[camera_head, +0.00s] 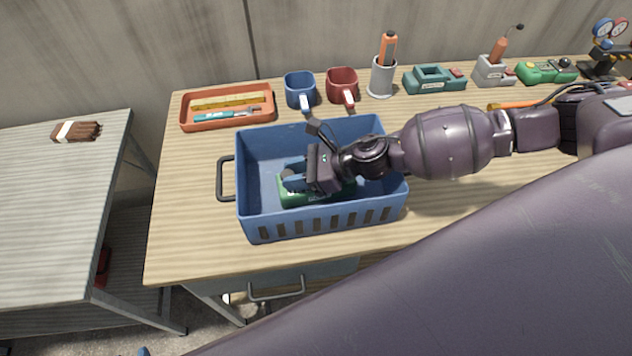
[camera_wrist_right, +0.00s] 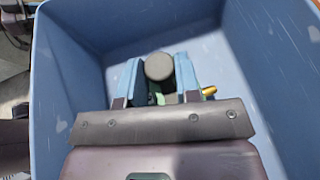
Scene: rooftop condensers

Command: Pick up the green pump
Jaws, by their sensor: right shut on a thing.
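The green pump (camera_head: 289,197) lies inside the blue basket (camera_head: 322,219) on the wooden bench, partly hidden by my right gripper. My right gripper (camera_head: 294,180) reaches down into the basket from the right and is shut on the pump. In the right wrist view, the two blue fingers of my right gripper (camera_wrist_right: 159,88) stand either side of a grey round knob (camera_wrist_right: 159,66), with a bit of green and a small yellow part between and beside them. The basket walls (camera_wrist_right: 85,40) surround it there. My left gripper is not in view.
An orange tray (camera_head: 228,117), a blue mug (camera_head: 299,88), a red mug (camera_head: 342,86) and a grey cup (camera_head: 382,77) line the back of the bench. Several tools stand at the back right. A grey side table (camera_head: 60,220) is on the left. The bench's left front is clear.

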